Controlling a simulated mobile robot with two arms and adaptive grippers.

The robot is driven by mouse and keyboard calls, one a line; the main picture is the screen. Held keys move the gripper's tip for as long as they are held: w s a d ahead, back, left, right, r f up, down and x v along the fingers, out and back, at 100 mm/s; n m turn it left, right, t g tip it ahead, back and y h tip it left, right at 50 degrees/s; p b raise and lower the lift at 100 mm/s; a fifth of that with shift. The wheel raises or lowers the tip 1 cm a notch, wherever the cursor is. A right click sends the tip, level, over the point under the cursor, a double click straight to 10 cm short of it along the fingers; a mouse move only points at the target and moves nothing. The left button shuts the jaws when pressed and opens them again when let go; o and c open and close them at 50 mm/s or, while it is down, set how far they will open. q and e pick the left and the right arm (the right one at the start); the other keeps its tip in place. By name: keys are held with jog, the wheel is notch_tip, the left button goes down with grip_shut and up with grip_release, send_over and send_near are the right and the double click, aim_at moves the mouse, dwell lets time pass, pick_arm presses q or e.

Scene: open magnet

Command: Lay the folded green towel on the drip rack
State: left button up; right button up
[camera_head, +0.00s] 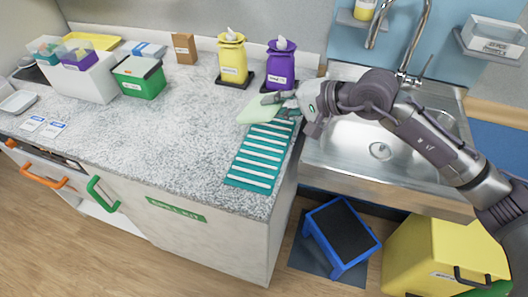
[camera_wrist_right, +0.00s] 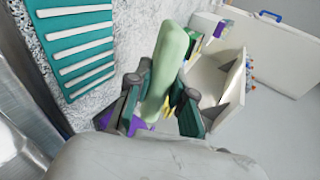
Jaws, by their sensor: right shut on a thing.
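My right gripper (camera_head: 275,98) reaches in from the right over the counter. It is shut on the folded green towel (camera_head: 257,110), a pale green slab. In the right wrist view the towel (camera_wrist_right: 166,68) stands between the two fingers of the gripper (camera_wrist_right: 162,105). The drip rack (camera_head: 252,165) is a teal mat with white bars at the counter's right edge, beside the sink. In the head view the towel is at the rack's far end; I cannot tell its height above it. The rack's bars in view are bare. My left gripper is not in view.
The sink (camera_head: 390,172) lies to the right. A green box (camera_head: 139,82) and a white bin (camera_head: 92,80) stand at the left. The middle of the counter (camera_head: 180,125) is clear.

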jog(key=shift+w+a+f, duration=0.1)
jog(key=shift+a, duration=0.1)
notch_tip(320, 180, down, 2)
jog(key=shift+f, duration=0.1)
notch_tip(320, 180, down, 5)
jog(key=shift+r+b, duration=0.1)
jog(key=shift+b, duration=0.75)
jog(key=shift+f+b, duration=0.85)
jog(key=shift+b, duration=0.1)
jog(key=shift+f+b, duration=0.55)
jog(key=shift+b, duration=0.1)
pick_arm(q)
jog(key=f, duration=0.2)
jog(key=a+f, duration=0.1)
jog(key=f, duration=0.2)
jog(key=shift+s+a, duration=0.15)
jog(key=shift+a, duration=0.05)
pick_arm(e)
jog(key=shift+r, duration=0.1)
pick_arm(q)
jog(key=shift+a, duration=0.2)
pick_arm(e)
jog(key=o, duration=0.6)
jog(key=shift+c, duration=0.2)
